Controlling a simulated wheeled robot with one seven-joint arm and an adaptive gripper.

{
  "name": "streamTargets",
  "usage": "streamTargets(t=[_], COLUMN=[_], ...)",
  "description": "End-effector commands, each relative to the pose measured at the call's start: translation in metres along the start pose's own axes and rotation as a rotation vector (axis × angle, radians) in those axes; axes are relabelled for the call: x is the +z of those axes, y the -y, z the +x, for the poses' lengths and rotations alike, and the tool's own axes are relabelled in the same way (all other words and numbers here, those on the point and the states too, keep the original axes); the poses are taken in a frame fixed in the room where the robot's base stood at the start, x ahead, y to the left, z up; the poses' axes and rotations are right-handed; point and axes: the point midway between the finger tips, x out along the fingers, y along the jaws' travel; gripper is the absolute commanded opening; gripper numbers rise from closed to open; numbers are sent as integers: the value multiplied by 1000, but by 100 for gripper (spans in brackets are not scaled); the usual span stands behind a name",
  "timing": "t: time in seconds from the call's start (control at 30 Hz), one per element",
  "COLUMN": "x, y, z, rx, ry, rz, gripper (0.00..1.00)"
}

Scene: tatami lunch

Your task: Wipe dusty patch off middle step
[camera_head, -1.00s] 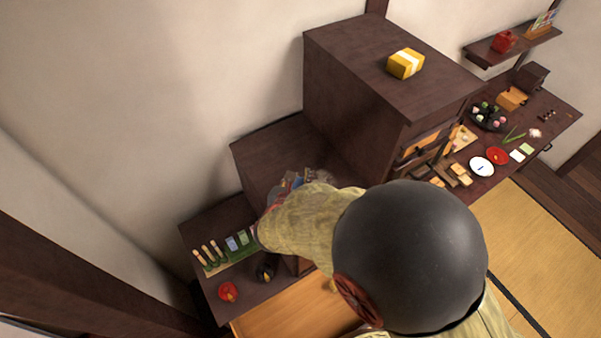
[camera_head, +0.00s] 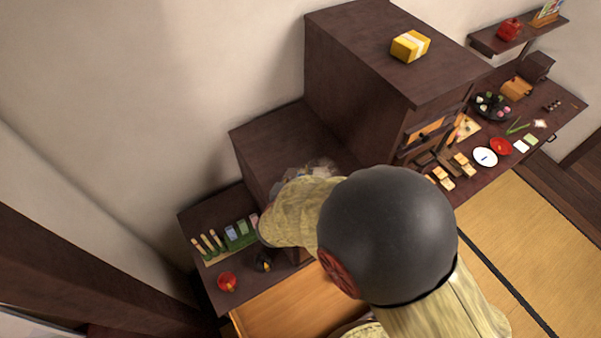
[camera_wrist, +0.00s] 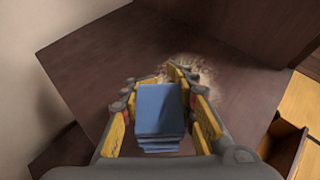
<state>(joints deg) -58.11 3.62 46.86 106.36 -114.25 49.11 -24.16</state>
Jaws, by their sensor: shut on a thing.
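The middle step (camera_head: 275,140) of the dark wooden stepped chest lies between a low left step and a tall top block. It fills much of the wrist view (camera_wrist: 85,60). A pale, speckled dusty patch (camera_wrist: 206,78) lies on it, just beyond my fingertips and near the tall block's wall. Part of the patch shows in the head view (camera_head: 318,166) above my arm. My gripper (camera_wrist: 160,84) is shut on a folded blue cloth (camera_wrist: 160,108), held between its yellow-padded fingers. I cannot tell whether the cloth touches the step.
An orange-wood drawer (camera_head: 285,308) stands open below. A yellow box (camera_head: 410,46) sits on the top step. A long side counter with dishes is at right.

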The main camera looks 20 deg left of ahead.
Motion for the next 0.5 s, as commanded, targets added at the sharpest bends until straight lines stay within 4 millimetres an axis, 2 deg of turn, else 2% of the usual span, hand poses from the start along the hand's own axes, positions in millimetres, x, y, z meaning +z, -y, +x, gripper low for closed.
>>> streamTargets(t=[0.5], x=[-5], y=[0], z=[3], rx=[0], ry=[0], rz=[0], gripper=[1])
